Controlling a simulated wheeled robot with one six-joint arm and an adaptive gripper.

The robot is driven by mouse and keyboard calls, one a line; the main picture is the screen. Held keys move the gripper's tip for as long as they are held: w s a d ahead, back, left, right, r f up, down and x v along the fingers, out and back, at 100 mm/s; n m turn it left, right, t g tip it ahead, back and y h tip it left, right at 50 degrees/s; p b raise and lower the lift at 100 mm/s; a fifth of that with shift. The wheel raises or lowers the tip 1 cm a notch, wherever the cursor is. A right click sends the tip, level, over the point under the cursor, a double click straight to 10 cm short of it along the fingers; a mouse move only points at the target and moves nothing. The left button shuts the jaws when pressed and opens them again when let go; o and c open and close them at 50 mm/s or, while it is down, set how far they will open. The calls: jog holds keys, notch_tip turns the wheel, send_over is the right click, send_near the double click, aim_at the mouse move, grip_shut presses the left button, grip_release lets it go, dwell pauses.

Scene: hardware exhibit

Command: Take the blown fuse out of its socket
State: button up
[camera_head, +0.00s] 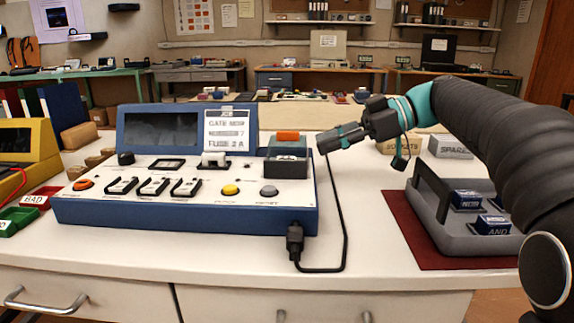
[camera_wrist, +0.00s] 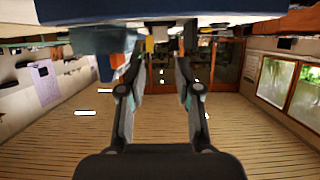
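The blue tester (camera_head: 190,215) stands on the white bench. Its sign (camera_head: 227,130) reads "FUSE 2 A". At its right rear, an orange block (camera_head: 288,136) shows above a dark housing (camera_head: 286,155); I cannot tell whether this is the fuse in its socket. What looks like the orange block also shows left of the fingers in the wrist view (camera_wrist: 119,66). My gripper (camera_head: 338,139) is just right of the orange block, at about its height and apart from it. In the wrist view its fingers (camera_wrist: 166,48) are spread with nothing held between them.
A black cable (camera_head: 340,215) loops from the tester's front. A red "BAD" bin (camera_head: 38,199) is at left.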

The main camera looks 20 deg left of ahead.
aim_at(285, 157)
jog(key=x, duration=0.8)
jog(key=shift+s, duration=0.1)
grip_shut()
